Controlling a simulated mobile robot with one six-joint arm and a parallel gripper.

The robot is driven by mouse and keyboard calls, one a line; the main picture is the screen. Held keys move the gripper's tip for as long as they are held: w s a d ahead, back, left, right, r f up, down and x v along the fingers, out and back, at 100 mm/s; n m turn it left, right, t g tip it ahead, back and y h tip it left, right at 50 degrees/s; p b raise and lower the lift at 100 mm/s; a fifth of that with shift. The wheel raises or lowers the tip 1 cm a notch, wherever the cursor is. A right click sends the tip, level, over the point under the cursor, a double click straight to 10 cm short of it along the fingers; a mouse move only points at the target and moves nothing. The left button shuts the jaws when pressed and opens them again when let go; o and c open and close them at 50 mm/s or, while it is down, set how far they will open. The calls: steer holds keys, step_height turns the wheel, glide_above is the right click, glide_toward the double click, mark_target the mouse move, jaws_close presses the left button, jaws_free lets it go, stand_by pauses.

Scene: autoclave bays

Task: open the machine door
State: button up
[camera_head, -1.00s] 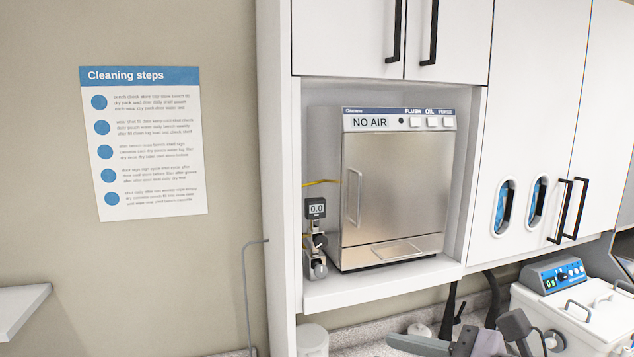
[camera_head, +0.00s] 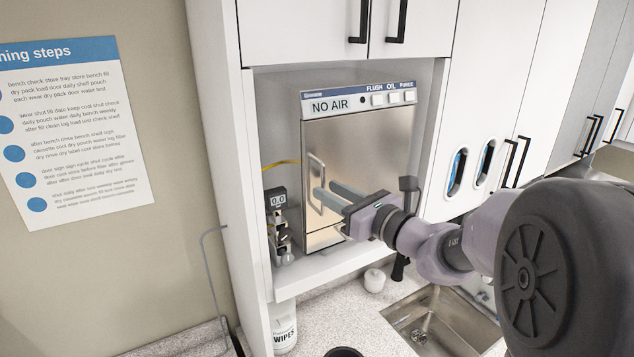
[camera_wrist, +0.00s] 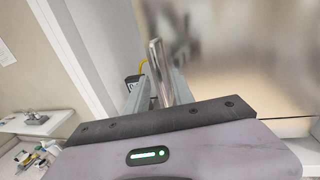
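The machine (camera_head: 355,99) is a steel-fronted unit in a cabinet bay, with a "NO AIR" label. Its door (camera_head: 372,150) looks closed. The upright bar handle (camera_head: 317,185) is on the door's left side. My gripper (camera_head: 326,192) is at the handle, its two fingers apart and pointing at the door. In the wrist view the handle (camera_wrist: 157,68) shows between the two fingers (camera_wrist: 157,92). I see no clear grip on it, and contact is hard to tell. The lower door is partly hidden by my gripper.
A small gauge reading 0.0 (camera_head: 278,200) stands just left of the machine. The white bay wall (camera_head: 225,150) is close on the left. Below are a wipes tub (camera_head: 284,330) and a sink (camera_head: 445,325). Cabinet doors (camera_head: 490,110) stand to the right.

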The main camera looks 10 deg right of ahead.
steer(key=shift+w+a, duration=0.35)
steer(key=shift+w, duration=0.3)
steer(key=shift+s, duration=0.15)
jaws_close()
stand_by(0.8)
